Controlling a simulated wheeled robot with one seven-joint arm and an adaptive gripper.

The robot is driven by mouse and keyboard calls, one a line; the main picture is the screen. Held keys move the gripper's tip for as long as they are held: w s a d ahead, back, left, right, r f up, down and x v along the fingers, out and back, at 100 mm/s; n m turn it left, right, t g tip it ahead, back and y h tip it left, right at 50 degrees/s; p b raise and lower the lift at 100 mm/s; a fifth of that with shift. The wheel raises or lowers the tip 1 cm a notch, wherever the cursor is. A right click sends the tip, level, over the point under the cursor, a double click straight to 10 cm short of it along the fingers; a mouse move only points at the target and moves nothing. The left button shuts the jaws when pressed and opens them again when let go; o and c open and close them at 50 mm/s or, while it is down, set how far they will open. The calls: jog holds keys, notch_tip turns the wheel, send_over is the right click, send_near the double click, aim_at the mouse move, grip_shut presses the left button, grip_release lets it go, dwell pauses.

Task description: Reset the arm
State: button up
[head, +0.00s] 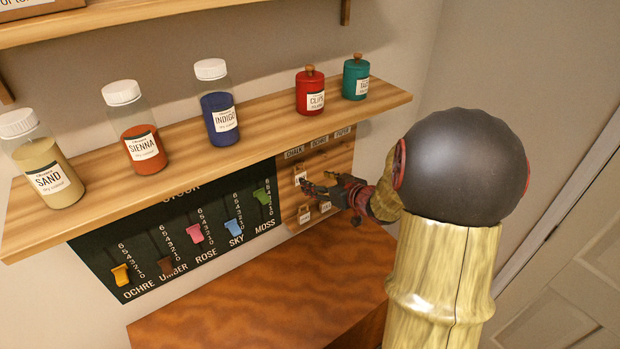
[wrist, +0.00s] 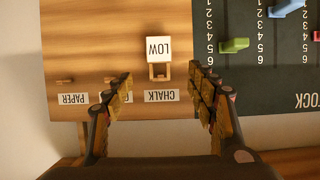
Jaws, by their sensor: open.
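My gripper (head: 322,190) is at the wooden tag board (head: 339,160), to the right of the dark stock chart. In the wrist view my gripper (wrist: 162,88) is open, with its two fingers apart. A white LOW tag (wrist: 159,49) hangs at the hook under the CHALK label (wrist: 160,96), seen upside down between and just past the fingertips. No finger visibly touches it. The LOW tag (head: 300,177) also shows in the head view, close to the fingertips.
A shelf (head: 260,130) juts out above the board, with jars and a red canister (head: 310,92) and teal canister (head: 356,77) on it. The stock chart (head: 150,225) has coloured sliders. Two more tags (head: 305,214) sit low on the board. A wooden tabletop (head: 270,290) lies below, clear.

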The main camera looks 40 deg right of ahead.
jog(key=shift+s+r, duration=0.25)
jog(key=shift+s, duration=0.4)
